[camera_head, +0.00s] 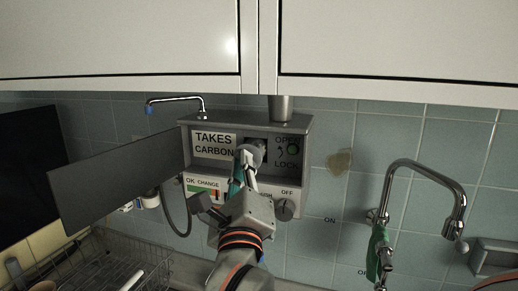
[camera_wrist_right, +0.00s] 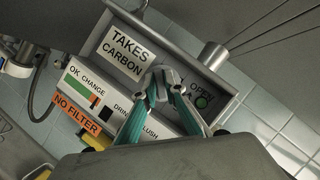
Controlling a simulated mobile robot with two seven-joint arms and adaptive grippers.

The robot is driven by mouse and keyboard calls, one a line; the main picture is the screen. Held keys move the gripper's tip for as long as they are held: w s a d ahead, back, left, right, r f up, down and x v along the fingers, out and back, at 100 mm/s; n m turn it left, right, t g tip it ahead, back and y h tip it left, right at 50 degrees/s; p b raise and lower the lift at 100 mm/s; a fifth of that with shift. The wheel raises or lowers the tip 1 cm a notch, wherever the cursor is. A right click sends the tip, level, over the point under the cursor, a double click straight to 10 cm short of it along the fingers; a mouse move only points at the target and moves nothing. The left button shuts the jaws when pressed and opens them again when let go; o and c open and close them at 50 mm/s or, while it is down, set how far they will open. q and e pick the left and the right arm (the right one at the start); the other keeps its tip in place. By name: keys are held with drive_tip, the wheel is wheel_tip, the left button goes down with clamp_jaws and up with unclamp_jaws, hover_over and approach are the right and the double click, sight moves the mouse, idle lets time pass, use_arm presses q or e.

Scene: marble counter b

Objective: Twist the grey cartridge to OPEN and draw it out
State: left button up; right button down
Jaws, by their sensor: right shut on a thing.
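The wall-mounted filter box (camera_head: 302,185) has its front door (camera_head: 120,182) swung open to the left. Inside its upper recess, between the "TAKES CARBON" label and the "OPEN / LOCK" marking (camera_head: 288,152), is the grey cartridge (camera_head: 259,146). Its visible end is small and partly hidden by my fingers. My right gripper (camera_head: 249,162) reaches up from below and is shut on the cartridge. In the right wrist view its teal-sided fingers (camera_wrist_right: 160,82) meet at the recess. A green round spot shows beside the marking. I cannot read the cartridge's turn angle. My left gripper is out of view.
Below the recess are an OK/CHANGE gauge (camera_head: 203,188) and a knob marked OFF (camera_head: 285,209). An orange "NO FILTER" label (camera_wrist_right: 76,115) shows in the wrist view. White cabinets (camera_head: 380,50) hang above. A curved tap (camera_head: 428,172) stands right, a wire rack (camera_head: 105,265) lower left.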

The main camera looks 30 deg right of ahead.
drive_tip(key=s+a, duration=0.4)
drive_tip(key=a, duration=0.1)
drive_tip(key=shift+s+a, duration=0.15)
drive_tip(key=shift+s, duration=0.2)
idle(0.6)
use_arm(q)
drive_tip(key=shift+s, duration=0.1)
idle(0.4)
